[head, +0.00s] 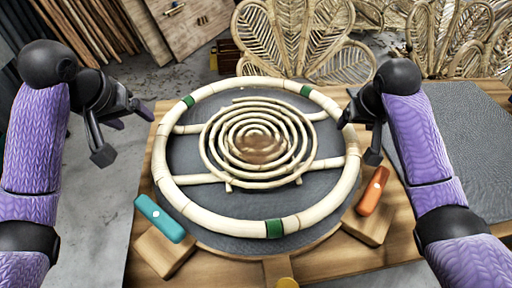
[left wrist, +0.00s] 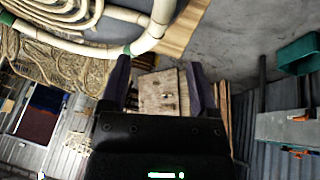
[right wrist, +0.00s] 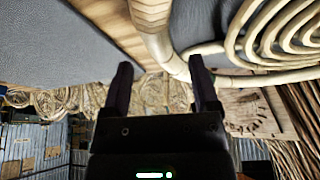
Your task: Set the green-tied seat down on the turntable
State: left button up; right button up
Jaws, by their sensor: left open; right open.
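The green-tied seat is a pale rattan ring (head: 178,192) with green ties, cross-bars and a coiled spiral (head: 252,141) in the middle. It lies level over the dark grey round turntable (head: 222,232), roughly centred; I see no clear gap beneath it. My left gripper (head: 124,132) is open and empty, just outside the ring's left side. In the left wrist view the ring (left wrist: 75,45) and a green tie (left wrist: 127,50) show near one fingertip. My right gripper (head: 360,138) is open and empty at the ring's right side. In the right wrist view the ring (right wrist: 155,30) passes just beyond the fingertips.
A teal-handled object (head: 160,218) lies on a wooden block at the table's front left, an orange one (head: 372,191) on a block at the right. A grey mat (head: 470,150) covers the table's right side. Woven rattan chair backs (head: 290,45) stand behind. Floor is clear at left.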

jog(key=v, duration=0.6)
jog(key=shift+s+r, duration=0.1)
jog(key=shift+r, duration=0.15)
pick_arm(q)
jog(key=shift+a, duration=0.1)
jog(key=a+p, duration=0.1)
jog(key=a, duration=0.1)
jog(key=s+a+p, duration=0.1)
jog(key=a, duration=0.2)
jog(key=shift+s+a, duration=0.1)
jog(key=shift+a, duration=0.25)
pick_arm(e)
notch_tip(320, 180, up, 3)
jog(key=shift+f, duration=0.25)
pick_arm(q)
notch_tip(320, 180, up, 9)
jog(key=p, duration=1.1)
pick_arm(e)
notch_tip(320, 180, up, 13)
jog(key=shift+s+r+t, duration=0.2)
jog(key=shift+s+t, duration=0.1)
jog(key=shift+s, duration=0.05)
